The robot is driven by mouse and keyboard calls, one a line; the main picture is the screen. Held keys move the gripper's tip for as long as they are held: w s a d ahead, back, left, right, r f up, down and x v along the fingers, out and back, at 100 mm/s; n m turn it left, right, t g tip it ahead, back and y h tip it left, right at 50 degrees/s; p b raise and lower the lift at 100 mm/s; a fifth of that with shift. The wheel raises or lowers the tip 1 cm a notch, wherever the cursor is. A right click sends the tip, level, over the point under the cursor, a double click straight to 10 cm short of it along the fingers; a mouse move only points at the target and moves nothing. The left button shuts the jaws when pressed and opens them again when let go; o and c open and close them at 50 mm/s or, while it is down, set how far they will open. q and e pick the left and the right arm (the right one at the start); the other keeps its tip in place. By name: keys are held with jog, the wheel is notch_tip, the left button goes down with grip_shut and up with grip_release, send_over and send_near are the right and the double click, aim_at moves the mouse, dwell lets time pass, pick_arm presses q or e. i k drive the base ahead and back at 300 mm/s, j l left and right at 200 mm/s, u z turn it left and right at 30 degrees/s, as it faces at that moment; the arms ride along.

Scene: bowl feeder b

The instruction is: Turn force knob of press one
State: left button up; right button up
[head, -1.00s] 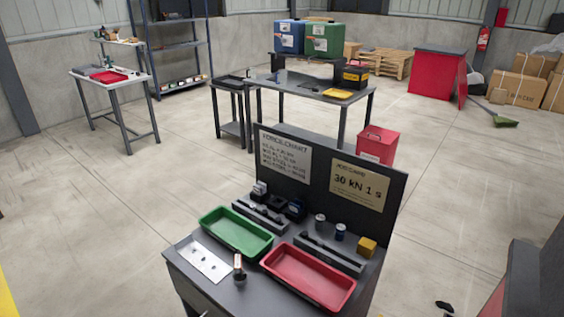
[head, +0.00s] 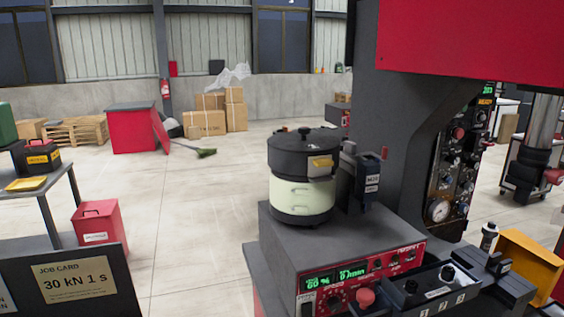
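A large press (head: 395,120) with a dark frame and a red upper body stands at the right in the head view. Its side panel (head: 462,165) carries a green display, several dark knobs, a red button and a round gauge (head: 438,210). The panel is seen at a steep angle, so I cannot tell which knob sets force. No number marking it as press one is legible. A job card (head: 72,280) on a dark board at lower left reads "30 kN 1 s". Neither of my grippers is in view.
A cream and black bowl feeder (head: 302,190) stands on a grey box with a red front panel (head: 350,280), showing green digits and a red button. A yellow part (head: 530,262) sits at the press's lower right. Open floor (head: 200,220) lies left of the feeder.

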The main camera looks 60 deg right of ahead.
aim_at(474, 164)
jog(key=z, duration=2.9)
jog(key=i+l+u, duration=0.1)
jog(key=i+l, duration=0.15)
jog(key=l, duration=0.5)
jog(key=i+l+u, duration=0.1)
jog(key=l, duration=0.7)
jog(key=i+l+u, duration=0.1)
jog(key=i+l, duration=0.15)
jog(key=l, duration=0.55)
jog(key=i+l+u, duration=0.1)
jog(key=l, duration=0.7)
jog(key=i+l+u, duration=0.1)
jog(key=l, duration=0.75)
jog(key=i+l+u, duration=0.15)
jog(key=l, duration=0.65)
